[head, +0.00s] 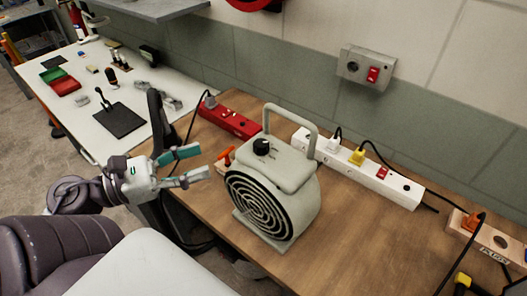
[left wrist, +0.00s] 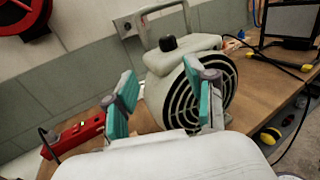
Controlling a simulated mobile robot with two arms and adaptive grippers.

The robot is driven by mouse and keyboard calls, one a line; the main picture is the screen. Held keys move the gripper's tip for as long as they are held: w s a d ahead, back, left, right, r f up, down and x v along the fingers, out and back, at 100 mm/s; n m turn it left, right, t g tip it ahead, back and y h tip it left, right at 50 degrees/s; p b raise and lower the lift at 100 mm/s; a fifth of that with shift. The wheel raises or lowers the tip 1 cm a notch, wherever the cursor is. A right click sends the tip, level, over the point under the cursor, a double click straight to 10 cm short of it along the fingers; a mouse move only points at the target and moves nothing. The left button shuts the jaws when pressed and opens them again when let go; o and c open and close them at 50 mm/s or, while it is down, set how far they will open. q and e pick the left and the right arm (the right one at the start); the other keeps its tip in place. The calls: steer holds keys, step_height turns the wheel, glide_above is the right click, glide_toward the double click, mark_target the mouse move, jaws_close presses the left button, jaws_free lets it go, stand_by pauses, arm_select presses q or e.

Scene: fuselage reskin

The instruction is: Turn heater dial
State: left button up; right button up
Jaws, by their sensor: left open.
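A pale grey heater (head: 277,200) with a round spiral grille and a carrying handle stands on the wooden workbench. Its black dial (head: 262,147) sits on the top face. My left gripper (head: 198,164) is open and empty, to the left of the heater, with teal pads on its fingers. In the left wrist view the heater (left wrist: 190,75) is ahead of the spread fingers (left wrist: 162,105), and the dial (left wrist: 168,43) shows above and between them. The fingers appear apart from the dial. My right gripper is not in view.
A red power strip (head: 230,120) lies behind the heater's left, and a white power strip (head: 365,172) with plugs lies behind its right. An orange-handled item (head: 226,158) lies between gripper and heater.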

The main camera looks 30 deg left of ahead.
mark_target(254, 145)
arm_select(q)
steer(key=shift+m+h, duration=0.4)
steer(key=p+x, duration=0.2)
steer(key=x, duration=0.2)
steer(key=p+x, duration=0.1)
steer(key=x, duration=0.3)
steer(key=p+x, duration=0.2)
steer(key=x, duration=0.2)
steer(key=shift+s+d+r+p, duration=0.3)
steer(key=shift+s+d, duration=0.05)
steer(key=shift+d, duration=0.05)
steer(key=shift+w+d+f, duration=0.2)
steer(key=shift+w+d, duration=0.2)
steer(key=shift+w, duration=0.2)
steer(key=shift+c, duration=1.1)
steer(key=shift+p, duration=0.3)
jaws_close()
